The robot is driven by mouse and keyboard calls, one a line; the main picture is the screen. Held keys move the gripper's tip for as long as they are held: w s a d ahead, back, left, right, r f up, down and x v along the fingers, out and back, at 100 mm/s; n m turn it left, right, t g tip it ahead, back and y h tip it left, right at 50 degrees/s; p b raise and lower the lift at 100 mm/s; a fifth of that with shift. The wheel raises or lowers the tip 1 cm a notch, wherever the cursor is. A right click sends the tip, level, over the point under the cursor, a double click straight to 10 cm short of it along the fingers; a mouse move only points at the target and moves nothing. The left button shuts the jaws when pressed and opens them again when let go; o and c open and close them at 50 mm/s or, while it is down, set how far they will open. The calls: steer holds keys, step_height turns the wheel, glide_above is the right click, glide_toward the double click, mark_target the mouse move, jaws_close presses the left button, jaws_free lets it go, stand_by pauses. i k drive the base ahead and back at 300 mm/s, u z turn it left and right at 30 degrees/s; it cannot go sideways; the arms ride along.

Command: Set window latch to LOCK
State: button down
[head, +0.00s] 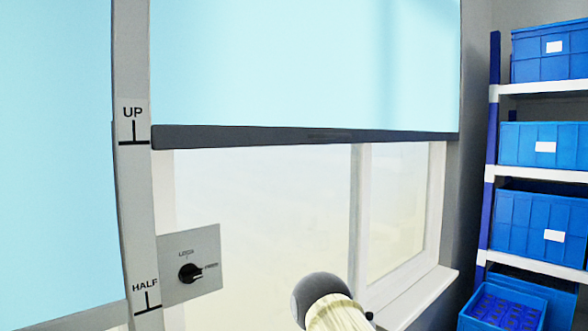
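The window latch is a black rotary knob (190,273) on a small grey plate (207,241) at the lower left of the window. The plate is marked LOCK above the knob and what looks like FREE to its right. The knob's handle appears turned to the right, toward FREE, though it is small in the picture. A rounded grey and cream part of my arm shows at the bottom centre, to the right of the plate and apart from it. My gripper's fingers are not in view.
A light blue blind (305,65) hangs over the upper window, its dark bottom bar (300,136) well above the plate. A white post (134,190) marked UP and HALF stands left of the plate. Blue crates (545,145) fill a shelf at right. Nothing visibly blocks the knob.

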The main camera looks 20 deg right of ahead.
mark_target(189, 273)
steer(key=k, duration=1)
steer(key=z, duration=0.85)
steer(key=i, duration=0.7)
steer(key=u, duration=1)
